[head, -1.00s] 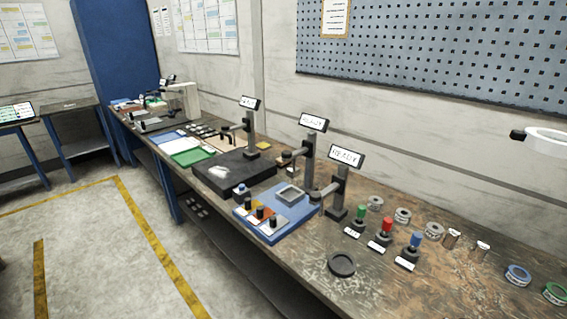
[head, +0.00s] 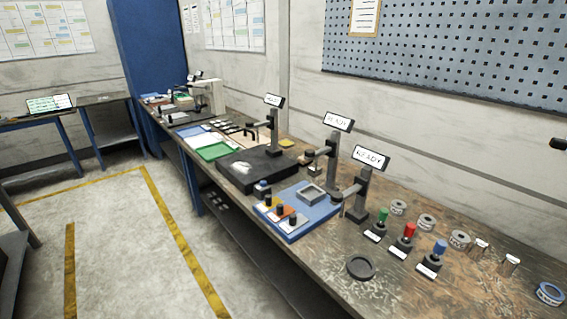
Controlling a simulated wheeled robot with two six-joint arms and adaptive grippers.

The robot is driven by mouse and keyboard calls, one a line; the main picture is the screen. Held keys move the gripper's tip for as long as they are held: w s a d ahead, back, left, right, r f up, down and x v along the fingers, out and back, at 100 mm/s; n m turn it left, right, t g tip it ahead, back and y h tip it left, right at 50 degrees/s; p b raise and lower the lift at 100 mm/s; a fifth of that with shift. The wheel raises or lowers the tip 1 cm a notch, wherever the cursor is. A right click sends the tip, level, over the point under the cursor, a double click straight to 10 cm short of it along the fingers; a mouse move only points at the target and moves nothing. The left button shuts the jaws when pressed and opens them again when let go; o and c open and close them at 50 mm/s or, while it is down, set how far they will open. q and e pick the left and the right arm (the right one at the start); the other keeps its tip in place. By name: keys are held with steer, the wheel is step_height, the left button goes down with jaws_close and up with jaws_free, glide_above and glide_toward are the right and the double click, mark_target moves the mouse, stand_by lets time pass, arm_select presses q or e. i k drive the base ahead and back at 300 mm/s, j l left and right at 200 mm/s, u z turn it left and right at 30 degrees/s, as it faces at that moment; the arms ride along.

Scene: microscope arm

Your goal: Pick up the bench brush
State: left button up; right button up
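I cannot make out a bench brush for certain in the head view. The long workbench (head: 428,292) runs from the lower right to the far left along the wall. Small items at its far end (head: 160,98) are too small to tell apart. Neither of my grippers is in view.
On the bench stand a blue tray (head: 322,217) with knobs, a black plate (head: 229,174), a green tray (head: 216,151), posts with "READY" signs (head: 371,157), a dark round dish (head: 360,267) and coloured-handled tools (head: 404,240). Open floor (head: 120,235) with yellow lines lies left.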

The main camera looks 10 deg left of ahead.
mark_target(303, 162)
steer(key=i+j+z, duration=0.1)
steer(key=j, duration=0.35)
steer(key=i+j+z, duration=0.1)
steer(key=i+j, duration=0.15)
steer(key=j, duration=0.25)
steer(key=i+j+z, duration=0.1)
steer(key=j, duration=0.35)
steer(key=i+j+z, duration=0.1)
steer(key=i+j, duration=0.15)
steer(key=j, duration=0.3)
steer(key=i+j+z, duration=0.1)
steer(key=j, duration=0.4)
steer(key=i+j+z, duration=0.15)
steer(key=j, duration=0.35)
steer(key=j+z, duration=0.1)
steer(key=j, duration=0.4)
steer(key=i, duration=0.05)
